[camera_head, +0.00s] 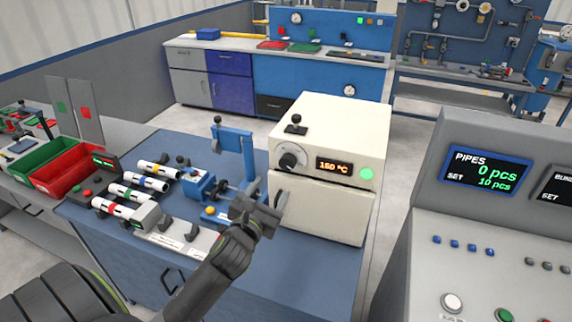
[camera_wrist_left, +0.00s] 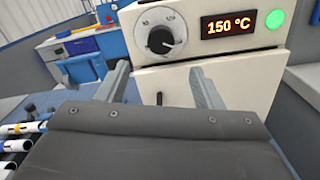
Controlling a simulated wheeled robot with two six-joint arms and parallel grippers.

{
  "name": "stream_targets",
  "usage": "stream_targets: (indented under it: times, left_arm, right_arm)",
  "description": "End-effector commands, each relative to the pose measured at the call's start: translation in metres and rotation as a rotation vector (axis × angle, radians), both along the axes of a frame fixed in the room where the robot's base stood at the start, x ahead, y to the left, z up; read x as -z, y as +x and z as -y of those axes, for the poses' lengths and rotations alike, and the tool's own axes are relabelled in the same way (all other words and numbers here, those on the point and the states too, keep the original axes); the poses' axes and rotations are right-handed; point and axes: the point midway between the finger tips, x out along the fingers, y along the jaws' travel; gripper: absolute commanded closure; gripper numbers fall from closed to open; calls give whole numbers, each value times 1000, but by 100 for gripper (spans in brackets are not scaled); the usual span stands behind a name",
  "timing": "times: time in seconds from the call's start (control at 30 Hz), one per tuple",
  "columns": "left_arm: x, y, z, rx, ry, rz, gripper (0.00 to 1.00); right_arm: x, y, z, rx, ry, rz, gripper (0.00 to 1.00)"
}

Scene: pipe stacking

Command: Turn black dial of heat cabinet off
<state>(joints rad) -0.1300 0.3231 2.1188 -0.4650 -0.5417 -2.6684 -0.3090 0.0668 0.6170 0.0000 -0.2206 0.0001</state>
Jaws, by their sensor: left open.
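The cream heat cabinet (camera_head: 330,150) stands on the right of the blue workbench. Its black dial (camera_head: 290,160) is on the upper left of the front, beside an orange display (camera_head: 333,166) reading 150 °C and a lit green lamp (camera_head: 367,174). In the left wrist view the dial (camera_wrist_left: 160,40) shows a white pointer mark towards the right. My left gripper (camera_head: 262,207) is below and in front of the dial, apart from it. It is open and empty, and its fingers (camera_wrist_left: 160,82) reach towards the cabinet front. My right gripper is not in view.
White pipes with coloured bands (camera_head: 140,187) lie on the bench at left, near a blue clamp fixture (camera_head: 202,185). Red and green bins (camera_head: 62,170) stand further left. A grey console (camera_head: 480,230) with a pipe counter stands to the right.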

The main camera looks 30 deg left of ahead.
Motion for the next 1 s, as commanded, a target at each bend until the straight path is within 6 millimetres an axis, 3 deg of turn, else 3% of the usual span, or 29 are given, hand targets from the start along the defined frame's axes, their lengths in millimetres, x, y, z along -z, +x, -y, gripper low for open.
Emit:
stream_targets:
  times: [0.3, 0.5, 0.7, 1.0]
  left_arm:
    - [-1, 60, -14, 0, -1, 0, 40]
    - [0, 88, -21, -1, -2, -1, 40]
    - [0, 102, -24, 1, -2, -1, 40]
    - [0, 104, -25, 1, -2, -1, 40]
  right_arm:
    - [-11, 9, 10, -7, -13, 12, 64]
    - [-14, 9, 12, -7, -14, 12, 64]
    - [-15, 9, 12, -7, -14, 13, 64]
    - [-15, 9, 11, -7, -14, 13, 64]
